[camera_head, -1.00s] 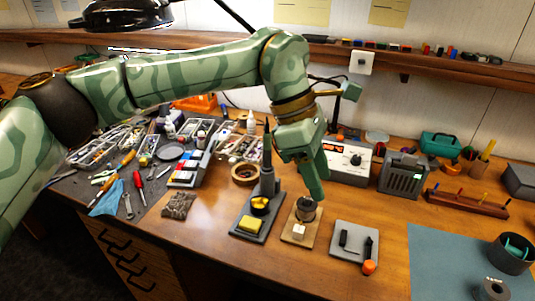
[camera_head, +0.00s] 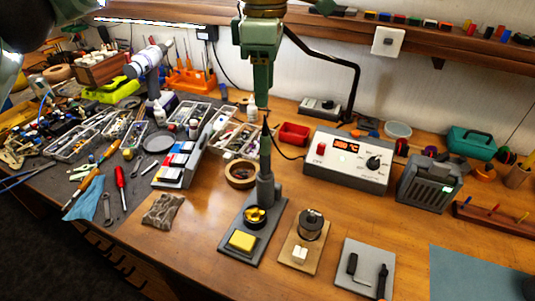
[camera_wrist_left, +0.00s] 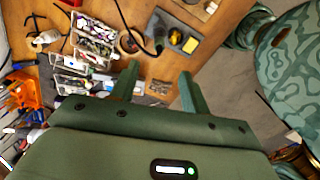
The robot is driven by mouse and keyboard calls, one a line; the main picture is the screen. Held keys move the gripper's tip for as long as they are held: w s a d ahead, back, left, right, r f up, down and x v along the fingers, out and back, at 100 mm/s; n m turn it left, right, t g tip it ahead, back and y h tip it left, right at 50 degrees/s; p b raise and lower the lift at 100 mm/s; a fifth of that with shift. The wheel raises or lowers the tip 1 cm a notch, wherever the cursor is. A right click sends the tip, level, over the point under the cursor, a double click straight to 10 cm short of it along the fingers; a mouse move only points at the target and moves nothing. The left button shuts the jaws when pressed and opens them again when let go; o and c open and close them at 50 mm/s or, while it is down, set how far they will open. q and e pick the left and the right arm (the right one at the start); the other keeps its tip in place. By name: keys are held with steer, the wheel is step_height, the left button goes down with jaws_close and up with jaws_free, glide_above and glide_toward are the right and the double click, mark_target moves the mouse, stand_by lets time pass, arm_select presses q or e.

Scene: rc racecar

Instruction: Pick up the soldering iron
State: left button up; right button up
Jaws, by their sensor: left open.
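The soldering iron (camera_head: 265,152) stands upright in the grey holder (camera_head: 266,190) of its stand, a dark base with a yellow sponge (camera_head: 242,241) and a brass tip cleaner (camera_head: 256,216). My left gripper (camera_head: 261,98) points down, with its fingers overlapping the area around the iron's upper end in the head view. In the left wrist view, the two fingers (camera_wrist_left: 158,82) are spread apart with nothing between them. The stand (camera_wrist_left: 172,33) shows beyond the fingertips there, toward the upper right. My right gripper is not in view.
A dark cable runs from the iron toward the white soldering station (camera_head: 346,162) at right. A tape roll (camera_head: 240,174), a wooden block with a solder spool (camera_head: 310,224) and a grey tray (camera_head: 364,268) are nearby. The wooden bench in front is mostly clear.

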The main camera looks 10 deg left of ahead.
mark_target(265, 124)
arm_select(q)
step_height(265, 124, down, 8)
steer(key=shift+w+f+b, duration=0.1)
steer(key=shift+b, duration=0.85)
steer(key=shift+f, duration=0.45)
step_height(265, 124, down, 5)
steer(key=shift+f+b, duration=0.1)
steer(key=shift+b, duration=0.85)
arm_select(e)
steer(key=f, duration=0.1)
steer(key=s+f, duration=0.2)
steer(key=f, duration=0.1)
arm_select(q)
jaws_close()
